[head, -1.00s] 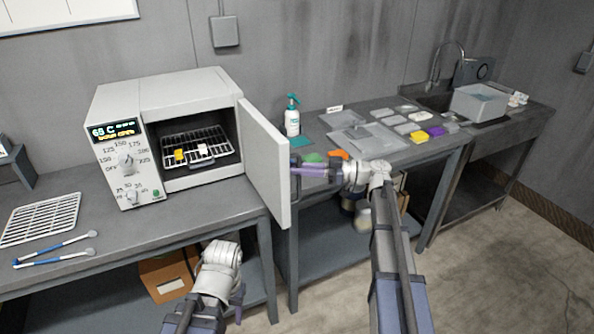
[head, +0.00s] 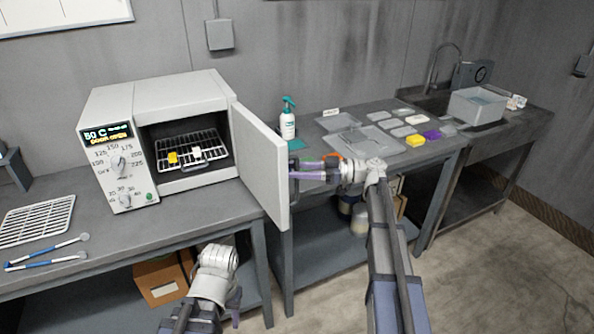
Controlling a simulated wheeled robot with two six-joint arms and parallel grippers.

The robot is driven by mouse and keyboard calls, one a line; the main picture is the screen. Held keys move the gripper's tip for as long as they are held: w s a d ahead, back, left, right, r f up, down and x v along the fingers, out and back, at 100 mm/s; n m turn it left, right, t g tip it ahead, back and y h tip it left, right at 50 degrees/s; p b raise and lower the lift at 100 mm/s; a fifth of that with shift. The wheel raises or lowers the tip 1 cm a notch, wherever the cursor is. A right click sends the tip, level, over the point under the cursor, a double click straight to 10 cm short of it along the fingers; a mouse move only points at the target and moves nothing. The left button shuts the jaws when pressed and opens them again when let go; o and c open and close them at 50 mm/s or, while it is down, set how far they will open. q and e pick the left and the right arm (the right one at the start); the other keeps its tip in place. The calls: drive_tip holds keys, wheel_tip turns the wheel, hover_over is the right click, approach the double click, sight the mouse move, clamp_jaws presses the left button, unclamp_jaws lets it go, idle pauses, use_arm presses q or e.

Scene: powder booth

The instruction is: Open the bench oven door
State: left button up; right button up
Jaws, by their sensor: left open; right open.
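The white bench oven (head: 181,95) stands on the left bench. Its door (head: 260,165) is swung wide open to the right, with the cavity showing. Inside, a wire rack (head: 190,150) carries a small yellow piece (head: 173,158) and a white piece (head: 195,152). The display (head: 106,135) shows a falling temperature and a second line of text. My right gripper (head: 296,171) is open beside the door's outer face, at its right; whether it touches is unclear. My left gripper (head: 235,308) is low in front of the bench, partly hidden by its own wrist, away from the oven.
A wire rack (head: 38,220) and blue-handled tools (head: 45,253) lie on the bench at left. A grey basin (head: 477,106) sits by the sink. A cardboard box (head: 163,280) is underneath.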

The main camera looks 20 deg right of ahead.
drive_tip(key=v, duration=0.8)
idle(0.6)
